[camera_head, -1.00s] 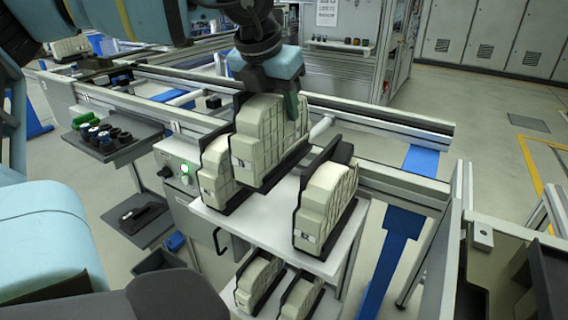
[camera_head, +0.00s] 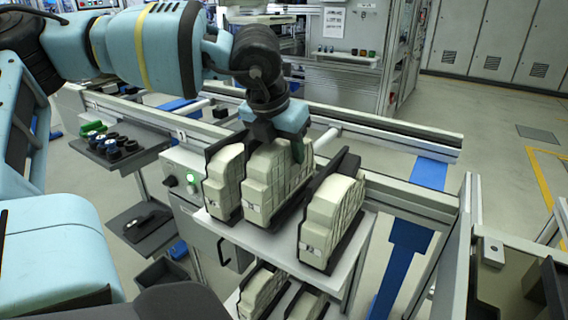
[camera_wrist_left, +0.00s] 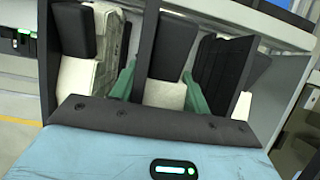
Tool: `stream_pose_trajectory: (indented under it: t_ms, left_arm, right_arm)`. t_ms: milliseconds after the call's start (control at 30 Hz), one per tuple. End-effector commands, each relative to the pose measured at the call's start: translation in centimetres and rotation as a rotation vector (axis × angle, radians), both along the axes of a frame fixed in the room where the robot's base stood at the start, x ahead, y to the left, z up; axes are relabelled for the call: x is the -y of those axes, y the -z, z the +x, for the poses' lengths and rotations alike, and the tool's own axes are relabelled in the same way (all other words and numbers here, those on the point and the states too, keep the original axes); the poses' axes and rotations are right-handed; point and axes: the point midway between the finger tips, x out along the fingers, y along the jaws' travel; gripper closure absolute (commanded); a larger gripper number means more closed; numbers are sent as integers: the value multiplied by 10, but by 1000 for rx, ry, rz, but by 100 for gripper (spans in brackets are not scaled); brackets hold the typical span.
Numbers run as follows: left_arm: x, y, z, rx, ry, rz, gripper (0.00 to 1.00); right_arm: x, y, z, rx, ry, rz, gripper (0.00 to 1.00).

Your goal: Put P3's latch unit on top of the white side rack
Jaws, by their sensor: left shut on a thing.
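My left gripper (camera_head: 280,138) points down over the white side rack (camera_head: 283,243) and is shut on a cream latch unit (camera_head: 262,187) with a dark backing. One green finger shows at its right side. This unit stands upright at the rack's top, between another cream unit on the left (camera_head: 224,183) and one on the right (camera_head: 326,214). Whether its base touches the top cannot be told. In the left wrist view, the held unit (camera_wrist_left: 164,92) sits between the green fingers (camera_wrist_left: 160,90). No P3 mark is legible. My right gripper is not in view.
More cream units (camera_head: 262,290) stand on the rack's lower shelf. A dark tray with small dark and green parts (camera_head: 112,147) is at the left. Rails (camera_head: 385,135) run behind the rack. Little gap shows between the held unit and the left one.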

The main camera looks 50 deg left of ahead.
Motion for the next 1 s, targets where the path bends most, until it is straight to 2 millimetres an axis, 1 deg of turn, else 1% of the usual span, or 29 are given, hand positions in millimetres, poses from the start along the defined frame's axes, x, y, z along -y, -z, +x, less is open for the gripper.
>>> stream_pose_trajectory:
  t_ms: [300,533,667,700,867,1000]
  left_arm:
    - [0,35,0,-1,3,-1,100]
    - [0,36,0,1,1,0,100]
    - [0,39,0,0,1,-1,100]
    - [0,40,0,-2,1,0,53]
    - [0,39,0,-2,1,0,32]
    - [0,39,0,-1,1,0,32]
  right_arm:
    - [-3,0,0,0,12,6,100]
    - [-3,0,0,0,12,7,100]
    - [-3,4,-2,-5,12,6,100]
    - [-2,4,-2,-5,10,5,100]
    - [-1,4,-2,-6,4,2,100]
    - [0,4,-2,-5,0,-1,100]
